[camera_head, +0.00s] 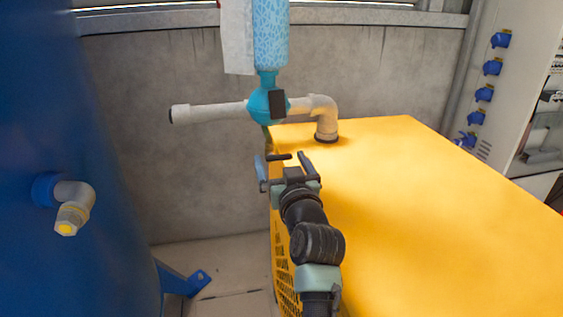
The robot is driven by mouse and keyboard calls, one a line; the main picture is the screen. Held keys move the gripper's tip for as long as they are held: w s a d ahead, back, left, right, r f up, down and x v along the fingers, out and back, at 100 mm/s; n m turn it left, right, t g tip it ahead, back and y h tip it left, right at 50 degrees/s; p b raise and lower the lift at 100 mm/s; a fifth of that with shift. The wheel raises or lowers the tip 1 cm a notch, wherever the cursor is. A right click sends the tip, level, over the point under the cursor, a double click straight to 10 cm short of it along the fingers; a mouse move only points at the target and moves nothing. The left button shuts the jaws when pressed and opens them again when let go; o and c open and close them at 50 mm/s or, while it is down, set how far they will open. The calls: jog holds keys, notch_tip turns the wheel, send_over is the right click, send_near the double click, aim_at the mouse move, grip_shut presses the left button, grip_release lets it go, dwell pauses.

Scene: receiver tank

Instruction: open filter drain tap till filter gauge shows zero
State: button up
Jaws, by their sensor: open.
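The yellow housing (430,220) fills the right. A blue tank (60,130) with a pale elbow outlet (74,207) stands at left. A pale pipe (210,111) sticks out left of the fitting. A grey cabinet (490,95) with blue connectors is at right. Floor shows between tank and housing.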

jog(key=c, duration=1.3)
jog(key=shift+m, duration=0.3)
jog(key=shift+c, duration=0.2)
jog(key=shift+s+a+f+m+p, duration=0.1)
jog(key=shift+f+m+p, duration=0.3)
jog(key=shift+m, duration=1.7)
jog(key=shift+w+a+f+m+p, duration=0.15)
jog(key=shift+m+p, duration=0.5)
jog(key=shift+m, duration=1.45)
jog(key=shift+s+a+f+m+p, duration=0.15)
jog(key=shift+m+p, duration=0.4)
jog(key=shift+m, duration=1.55)
jog(key=shift+f, duration=0.1)
